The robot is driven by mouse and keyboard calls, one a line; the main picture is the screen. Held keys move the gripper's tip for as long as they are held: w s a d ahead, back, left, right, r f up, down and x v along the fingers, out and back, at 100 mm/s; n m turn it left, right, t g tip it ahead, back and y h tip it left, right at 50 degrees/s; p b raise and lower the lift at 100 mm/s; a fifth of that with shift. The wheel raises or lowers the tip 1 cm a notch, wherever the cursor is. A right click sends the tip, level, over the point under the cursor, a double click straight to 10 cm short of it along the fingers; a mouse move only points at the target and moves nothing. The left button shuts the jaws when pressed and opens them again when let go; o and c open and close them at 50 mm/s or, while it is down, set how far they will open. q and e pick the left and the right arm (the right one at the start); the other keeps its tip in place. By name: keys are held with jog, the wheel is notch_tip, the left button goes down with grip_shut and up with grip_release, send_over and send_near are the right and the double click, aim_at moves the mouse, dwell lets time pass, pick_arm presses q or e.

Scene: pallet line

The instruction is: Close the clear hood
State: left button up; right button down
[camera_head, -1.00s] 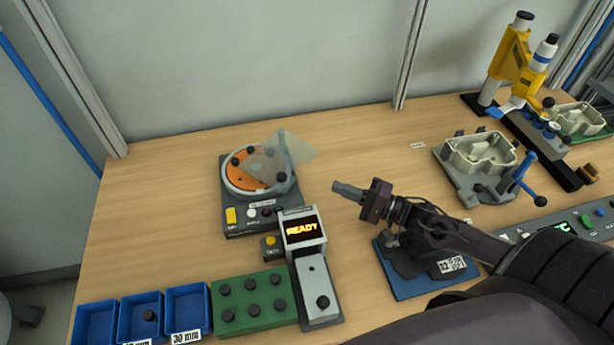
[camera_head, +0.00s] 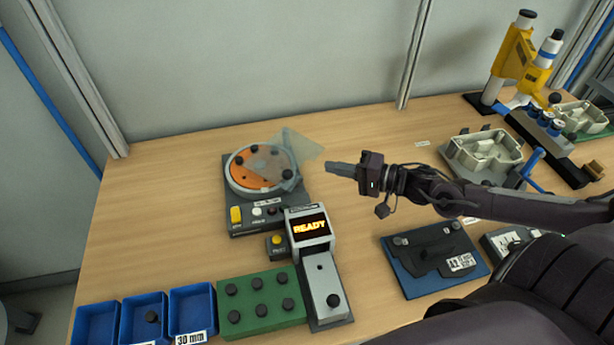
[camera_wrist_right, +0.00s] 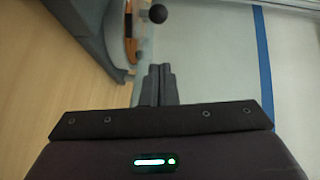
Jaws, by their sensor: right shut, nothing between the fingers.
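The clear hood (camera_head: 298,150) is a see-through, tilted panel raised over the right side of a round device with an orange disc (camera_head: 246,176). Several dark knobs sit around the disc. My right gripper (camera_head: 332,170) is shut and empty, just right of the hood and apart from it in the head view. In the right wrist view its fingers (camera_wrist_right: 158,84) are together, with a dark ball knob (camera_wrist_right: 158,14) and the orange disc edge (camera_wrist_right: 130,35) beyond them. My left gripper is not in view.
A display box reading READY (camera_head: 309,229) stands in front of the device. A green block with dark pegs (camera_head: 235,318) and blue bins (camera_head: 97,325) lie nearer. A blue plate fixture (camera_head: 408,280) is below my right arm. A grey fixture (camera_head: 455,155) stands right.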

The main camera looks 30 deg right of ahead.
aim_at(297, 184)
jog(key=shift+w+a+f, duration=0.2)
jog(key=shift+w+a, duration=0.3)
jog(key=shift+a, duration=0.5)
jog(key=shift+w+a+f, duration=0.2)
jog(key=shift+w+a, duration=0.35)
jog(key=shift+a, duration=0.5)
jog(key=shift+w+a+f, duration=0.2)
jog(key=shift+w+a, duration=0.3)
jog(key=shift+a, duration=0.5)
jog(key=shift+w+a+r+p, duration=0.15)
jog(key=shift+a+p, duration=0.2)
jog(key=shift+a, duration=0.2)
jog(key=shift+w+a+p, duration=0.1)
jog(key=shift+a+p, duration=0.2)
jog(key=shift+a, duration=0.45)
jog(key=shift+d, duration=0.1)
